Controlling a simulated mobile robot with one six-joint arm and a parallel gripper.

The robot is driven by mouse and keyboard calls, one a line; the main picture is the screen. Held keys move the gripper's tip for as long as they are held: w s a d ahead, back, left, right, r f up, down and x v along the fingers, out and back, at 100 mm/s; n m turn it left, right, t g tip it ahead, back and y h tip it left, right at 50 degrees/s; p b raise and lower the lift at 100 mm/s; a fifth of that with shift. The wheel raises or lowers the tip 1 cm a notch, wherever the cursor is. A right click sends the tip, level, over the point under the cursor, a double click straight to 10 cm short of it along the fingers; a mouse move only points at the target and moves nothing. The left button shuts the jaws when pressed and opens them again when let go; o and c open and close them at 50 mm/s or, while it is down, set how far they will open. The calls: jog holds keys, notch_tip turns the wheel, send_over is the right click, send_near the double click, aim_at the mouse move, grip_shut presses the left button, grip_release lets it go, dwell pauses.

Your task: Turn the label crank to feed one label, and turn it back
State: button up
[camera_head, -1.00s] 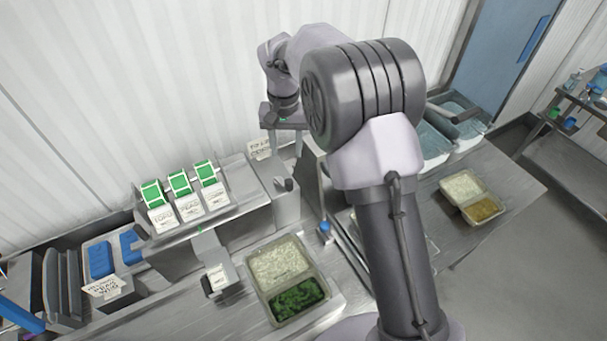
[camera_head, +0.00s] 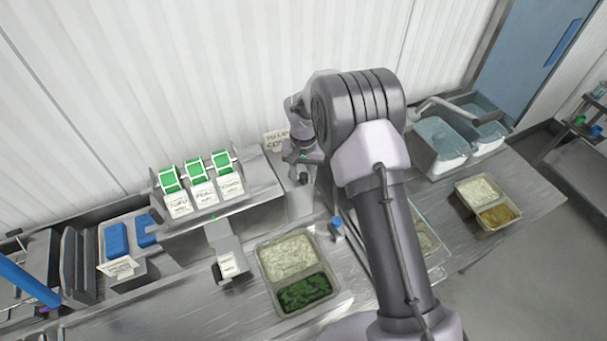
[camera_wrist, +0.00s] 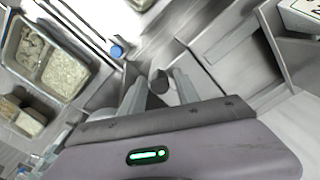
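The label crank shows as a dark round knob (camera_head: 304,178) on the metal housing (camera_head: 298,203) at the right end of the label rack. In the wrist view the knob (camera_wrist: 158,78) appears between the tips of my two fingers. My gripper (camera_wrist: 158,86) is open, its grey fingers apart with a gap on each side of the knob. In the head view my gripper (camera_head: 304,160) is low over the housing, and my arm partly hides it. I cannot tell how deep the knob lies between the fingers.
Several green-and-white label rolls (camera_head: 196,172) stand on the rack left of the crank. A small dispenser (camera_head: 228,264) with a label sits in front. A tray of rice and greens (camera_head: 292,255) and a blue-capped item (camera_head: 336,224) are close by. A pale wall is behind.

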grip_shut()
jog(key=shift+s+a+f+m+b, duration=0.1)
jog(key=shift+a+f+m+b, duration=0.2)
jog(key=shift+m+b, duration=0.55)
jog(key=shift+s+a+m+b, duration=0.15)
jog(key=shift+m+b, duration=0.2)
jog(key=shift+b, duration=0.45)
jog(key=shift+s+a+r+m, duration=0.15)
jog(key=shift+r+m, duration=0.15)
jog(key=shift+o, duration=1.6)
grip_release()
notch_tip(320, 180, up, 18)
jog(key=shift+f+p, duration=0.25)
jog(key=shift+p, duration=0.15)
